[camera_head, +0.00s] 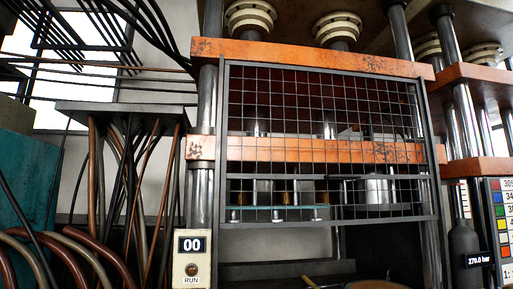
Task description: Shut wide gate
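The wide gate is a dark wire-mesh panel in a grey frame (330,64). It hangs across the front of a press with orange crossbeams (300,48). Its lower bar (380,219) lies above a dark ledge, and an open gap shows below that bar. Through the mesh I see a silvery cylinder (376,190) and a thin shelf-like bar with small posts. Whether the gate touches the press frame is unclear. My gripper is not in view.
A control box (191,258) reading 00 with a RUN button stands at the lower left of the gate. Hoses (75,255) and a grey table-like top (125,110) crowd the left. A second press (480,170) and a 270.0 bar display (479,260) are at right.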

